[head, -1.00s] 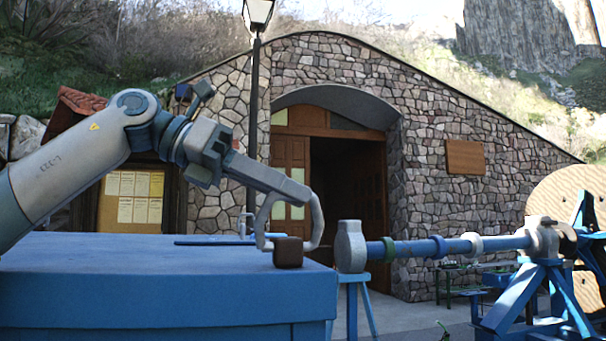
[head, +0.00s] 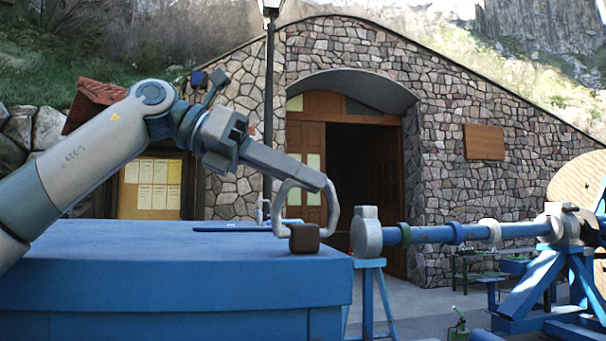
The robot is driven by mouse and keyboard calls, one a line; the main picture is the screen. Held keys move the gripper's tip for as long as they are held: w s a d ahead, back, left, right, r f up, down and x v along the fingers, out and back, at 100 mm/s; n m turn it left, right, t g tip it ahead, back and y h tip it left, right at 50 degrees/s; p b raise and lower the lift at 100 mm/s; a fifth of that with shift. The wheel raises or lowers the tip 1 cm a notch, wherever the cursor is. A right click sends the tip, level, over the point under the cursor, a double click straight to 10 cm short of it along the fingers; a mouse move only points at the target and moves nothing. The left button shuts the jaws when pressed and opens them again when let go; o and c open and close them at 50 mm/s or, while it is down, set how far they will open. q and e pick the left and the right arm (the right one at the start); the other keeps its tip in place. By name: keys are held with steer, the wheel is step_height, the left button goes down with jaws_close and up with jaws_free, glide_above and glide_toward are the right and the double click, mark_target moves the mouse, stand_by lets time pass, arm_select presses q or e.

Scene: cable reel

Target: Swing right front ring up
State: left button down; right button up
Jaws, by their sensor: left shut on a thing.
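My left gripper (head: 305,236) comes in from the left over the blue table or box (head: 180,275). Its two curved fingers are shut on a small brown block (head: 304,239) at the right end of the blue top. A blue shaft (head: 430,235) with several collars runs level from a grey end disc (head: 366,232) to a grey bearing piece (head: 556,226) on a blue stand (head: 545,285). This may be where the ring is, but I cannot tell its position. The wooden reel (head: 580,182) is cut off at the right edge. My right gripper is not in view.
A blue trestle (head: 368,295) stands under the disc end of the shaft. A small green can (head: 458,326) is on the ground to the right. The stone building with its open doorway (head: 355,175) is behind.

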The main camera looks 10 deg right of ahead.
arm_select(q)
steer(key=shift+w+f, duration=0.25)
steer(key=shift+f, duration=0.25)
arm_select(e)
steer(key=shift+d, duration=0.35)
arm_select(q)
steer(key=c, duration=1.8)
jaws_free()
steer(key=shift+c, duration=0.2)
steer(key=shift+o, duration=0.2)
steer(key=shift+w, duration=0.5)
steer(key=shift+s+a+r, duration=0.1)
steer(key=shift+s+r, duration=0.2)
steer(key=shift+s, duration=0.1)
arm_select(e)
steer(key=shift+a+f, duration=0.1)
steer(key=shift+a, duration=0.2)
